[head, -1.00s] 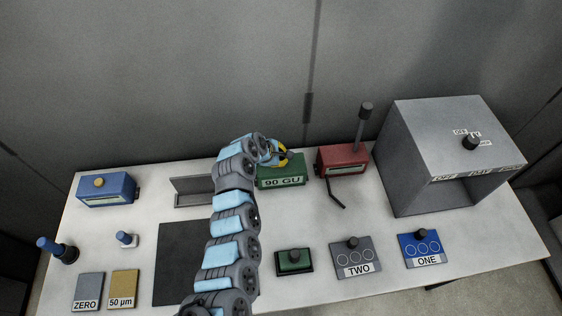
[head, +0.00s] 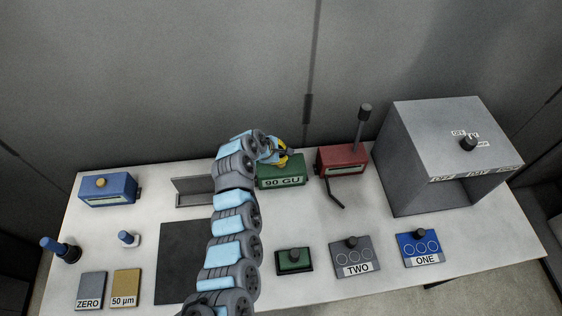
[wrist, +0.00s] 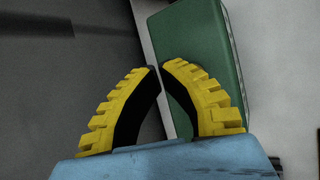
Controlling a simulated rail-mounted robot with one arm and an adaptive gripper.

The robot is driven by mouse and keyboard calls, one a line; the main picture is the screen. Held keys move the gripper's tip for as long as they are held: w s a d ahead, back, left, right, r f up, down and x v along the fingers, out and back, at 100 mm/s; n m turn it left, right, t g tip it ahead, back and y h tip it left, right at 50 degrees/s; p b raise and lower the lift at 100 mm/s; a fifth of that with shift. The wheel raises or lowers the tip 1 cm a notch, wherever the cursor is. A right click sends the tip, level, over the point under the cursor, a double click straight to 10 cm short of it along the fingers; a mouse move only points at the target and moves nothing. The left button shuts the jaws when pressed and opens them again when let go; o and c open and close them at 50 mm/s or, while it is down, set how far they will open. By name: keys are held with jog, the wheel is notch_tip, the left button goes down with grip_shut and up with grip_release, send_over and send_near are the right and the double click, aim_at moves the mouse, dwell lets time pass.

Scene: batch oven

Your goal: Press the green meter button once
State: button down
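The green meter (head: 284,181), a box with a front display reading 90 GU, stands at the back middle of the table. In the wrist view its green top (wrist: 212,42) fills the upper middle. My gripper (head: 287,152) is over the back of the meter. In the wrist view my gripper's yellow and black fingers (wrist: 160,68) come together at the tips, with nothing held. The fingertips overlap the meter's edge in that view; I cannot tell whether they touch it. The meter's button is not visible in either view.
A red meter (head: 342,160) with a lever stands just right of the green one. A blue meter (head: 108,190) is far left and a grey oven (head: 407,170) far right. The wall is close behind.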

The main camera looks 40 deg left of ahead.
jog(key=shift+r+p, duration=1.15)
jog(key=shift+r, duration=1.2)
